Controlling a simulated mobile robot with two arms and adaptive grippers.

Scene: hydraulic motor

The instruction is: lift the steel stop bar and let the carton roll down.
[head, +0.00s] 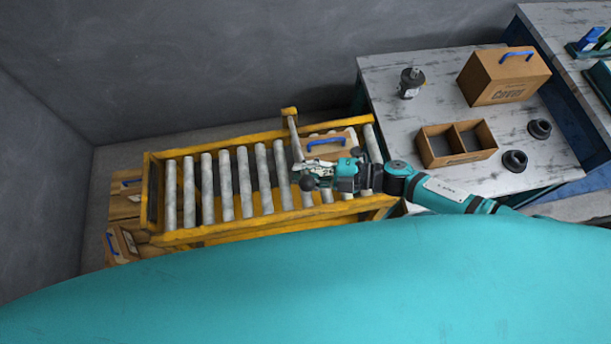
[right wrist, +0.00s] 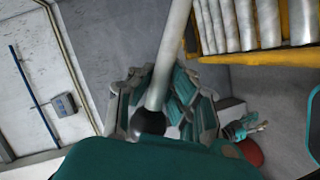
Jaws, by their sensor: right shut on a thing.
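The steel stop bar (head: 294,137) runs from a yellow post on the far rail across the conveyor toward the near side. It also shows in the right wrist view (right wrist: 171,55), ending in a black knob (right wrist: 148,122). My right gripper (head: 311,174) is shut on the bar's near end, by the knob. The carton (head: 325,151), brown with a blue handle, sits on the rollers just right of the bar, partly hidden by my gripper and arm. A small teal shape (right wrist: 240,129) in the right wrist view may be my left gripper; its jaws are unclear.
The roller conveyor's yellow frame (head: 195,236) has bare rollers left of the bar. Brown boxes (head: 124,245) with blue handles stand at its left end. A worktable (head: 440,75) at right holds a closed box (head: 503,77), an open divided box (head: 457,158) and dark round parts.

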